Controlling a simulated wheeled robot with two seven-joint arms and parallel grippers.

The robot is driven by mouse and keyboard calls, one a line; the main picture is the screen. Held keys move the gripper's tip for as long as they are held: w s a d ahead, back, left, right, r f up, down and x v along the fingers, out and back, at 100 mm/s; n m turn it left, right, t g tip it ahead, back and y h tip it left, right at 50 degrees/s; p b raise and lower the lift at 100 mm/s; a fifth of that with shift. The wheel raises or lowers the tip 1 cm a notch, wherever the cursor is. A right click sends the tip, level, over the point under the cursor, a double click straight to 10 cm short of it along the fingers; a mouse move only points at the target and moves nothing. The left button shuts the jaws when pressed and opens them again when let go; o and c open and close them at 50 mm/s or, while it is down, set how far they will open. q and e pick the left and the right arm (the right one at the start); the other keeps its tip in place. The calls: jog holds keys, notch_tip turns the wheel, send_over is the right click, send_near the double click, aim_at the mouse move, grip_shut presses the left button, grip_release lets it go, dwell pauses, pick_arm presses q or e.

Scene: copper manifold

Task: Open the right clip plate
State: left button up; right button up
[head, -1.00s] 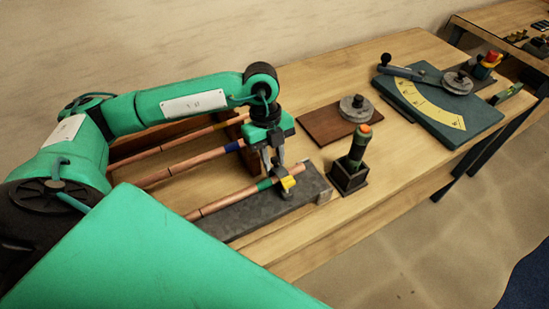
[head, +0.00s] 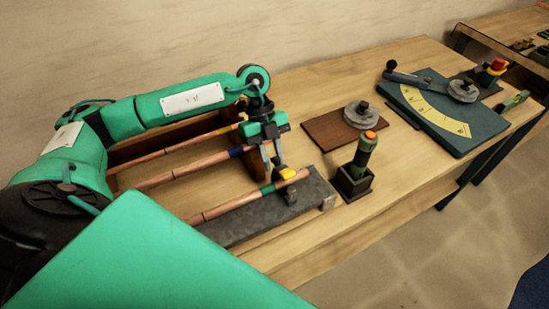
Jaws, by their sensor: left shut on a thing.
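Three copper pipes run side by side on the bench; the front one (head: 236,203) carries a green band and lies over a grey metal block (head: 255,216). At its right end is a dark clip base (head: 291,196), with the small yellow clip plate (head: 288,174) above it. My left gripper (head: 278,166) points down from above, shut on the clip plate, with its fingers at the plate's left side. The plate looks raised and tilted off the pipe; the exact grip point is too small to see. My right gripper is out of view.
A dark holder (head: 353,184) with an orange-topped handle stands just right of the block. Behind it is a brown board (head: 322,131) with a round weight (head: 360,114). A teal dial board (head: 475,133) lies farther right. Bare wood lies along the front edge.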

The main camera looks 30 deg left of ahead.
pick_arm(q)
jog(key=shift+a+f, duration=0.1)
jog(key=shift+a, duration=0.05)
jog(key=shift+w+a+f+g+h, duration=0.15)
jog(key=shift+a+f+g+h, duration=0.05)
jog(key=shift+g+h, duration=0.1)
jog(key=shift+w+a+f+h, duration=0.2)
jog(key=shift+a+f+h, duration=0.1)
jog(key=shift+h, duration=0.1)
grip_shut()
jog(key=o, duration=0.9)
grip_release()
jog(key=shift+d+r, duration=0.1)
jog(key=shift+r, duration=0.05)
jog(key=shift+r, duration=0.1)
jog(key=shift+p+v, duration=1.65)
jog(key=shift+v, duration=1.25)
jog(key=shift+w, duration=0.1)
